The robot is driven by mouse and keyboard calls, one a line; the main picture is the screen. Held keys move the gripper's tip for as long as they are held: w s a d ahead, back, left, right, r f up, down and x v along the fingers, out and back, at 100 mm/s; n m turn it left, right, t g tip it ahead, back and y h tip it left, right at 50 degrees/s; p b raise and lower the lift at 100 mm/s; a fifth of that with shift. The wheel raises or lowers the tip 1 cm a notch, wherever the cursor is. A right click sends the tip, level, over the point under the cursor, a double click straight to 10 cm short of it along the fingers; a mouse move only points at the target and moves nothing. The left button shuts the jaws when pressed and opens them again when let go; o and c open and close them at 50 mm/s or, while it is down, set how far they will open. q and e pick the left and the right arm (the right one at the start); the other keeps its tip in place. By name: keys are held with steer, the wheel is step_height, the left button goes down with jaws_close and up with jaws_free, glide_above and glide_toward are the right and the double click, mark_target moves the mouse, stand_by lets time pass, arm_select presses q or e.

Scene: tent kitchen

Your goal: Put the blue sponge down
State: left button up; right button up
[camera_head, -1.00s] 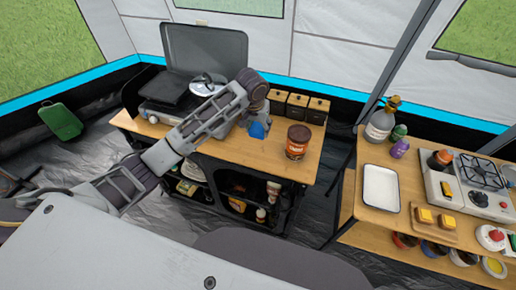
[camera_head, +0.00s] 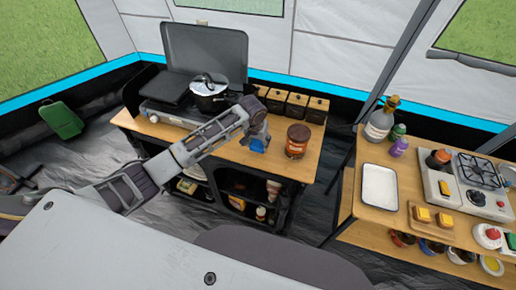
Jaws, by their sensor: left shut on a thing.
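The blue sponge (camera_head: 257,146) shows as a small blue patch below my left gripper (camera_head: 257,141), over the wooden top of the left table (camera_head: 262,162). My left gripper is shut on the sponge, and its fingers hide part of it. I cannot tell whether the sponge touches the table top. The brown tin (camera_head: 298,141) stands to the right of the sponge, apart from it. My right gripper is not in view.
A camp stove (camera_head: 172,116) with a pot (camera_head: 207,98) stands behind my left arm. A white tray (camera_head: 380,188) lies on the right table. Bare wood lies around the sponge.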

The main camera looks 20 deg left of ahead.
arm_select(q)
steer(key=shift+s+x, duration=0.25)
steer(key=shift+x, duration=0.75)
steer(key=shift+s+x, duration=0.25)
steer(key=shift+x, duration=0.75)
steer(key=shift+f, duration=0.2)
steer(key=o, duration=0.9)
steer(key=shift+o, duration=0.2)
steer(key=shift+r, duration=0.1)
steer(key=b+v, duration=0.1)
steer(key=v, duration=1.1)
